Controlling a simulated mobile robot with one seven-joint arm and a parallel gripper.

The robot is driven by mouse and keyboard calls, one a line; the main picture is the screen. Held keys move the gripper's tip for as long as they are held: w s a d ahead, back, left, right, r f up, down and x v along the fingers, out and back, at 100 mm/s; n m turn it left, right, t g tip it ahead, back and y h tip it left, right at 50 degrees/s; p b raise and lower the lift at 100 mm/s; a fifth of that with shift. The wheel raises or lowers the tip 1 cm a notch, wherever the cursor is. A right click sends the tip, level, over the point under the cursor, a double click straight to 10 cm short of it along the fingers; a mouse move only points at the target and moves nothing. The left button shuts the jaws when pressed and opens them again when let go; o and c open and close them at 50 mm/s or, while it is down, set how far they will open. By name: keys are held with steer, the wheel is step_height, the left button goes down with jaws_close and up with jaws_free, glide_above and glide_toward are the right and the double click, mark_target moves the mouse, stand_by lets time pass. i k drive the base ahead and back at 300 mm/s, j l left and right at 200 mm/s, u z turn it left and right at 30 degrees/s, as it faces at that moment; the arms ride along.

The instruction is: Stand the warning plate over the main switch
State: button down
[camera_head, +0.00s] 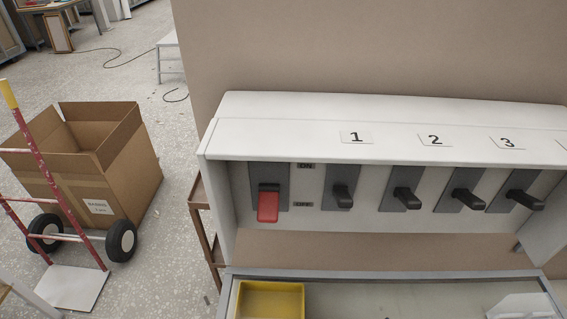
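The switch with the red handle (268,206), at the left end of the white switch panel (380,152), appears to be the main switch. Its handle points down, towards the OFF label (303,204); the ON label (306,166) is above. No thing is clearly recognisable as the warning plate. A pale, slanted object (522,306) lies at the lower right, cut off by the picture edge, and I cannot tell what it is. My gripper is not in view.
Several black switches (406,197) sit right of the red one, under number labels. A yellow tray (270,286) stands in the grey-rimmed bench top (385,272) below, otherwise mostly clear. At left, a cardboard box (134,180) and red hand truck (75,222) occupy the floor.

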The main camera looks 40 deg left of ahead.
mark_target(267, 126)
steer(key=k+j+z, duration=0.1)
steer(key=j, duration=0.35)
steer(key=k+j+z, duration=0.15)
steer(key=j, duration=0.25)
steer(key=k+j+z, duration=0.1)
steer(key=j, duration=0.35)
steer(key=k+j+z, duration=0.1)
steer(key=k+j, duration=0.2)
steer(key=k+j+z, duration=0.1)
steer(key=j, duration=0.35)
steer(key=k+j+z, duration=0.15)
steer(key=k+j, duration=0.15)
steer(key=i+l, duration=0.4)
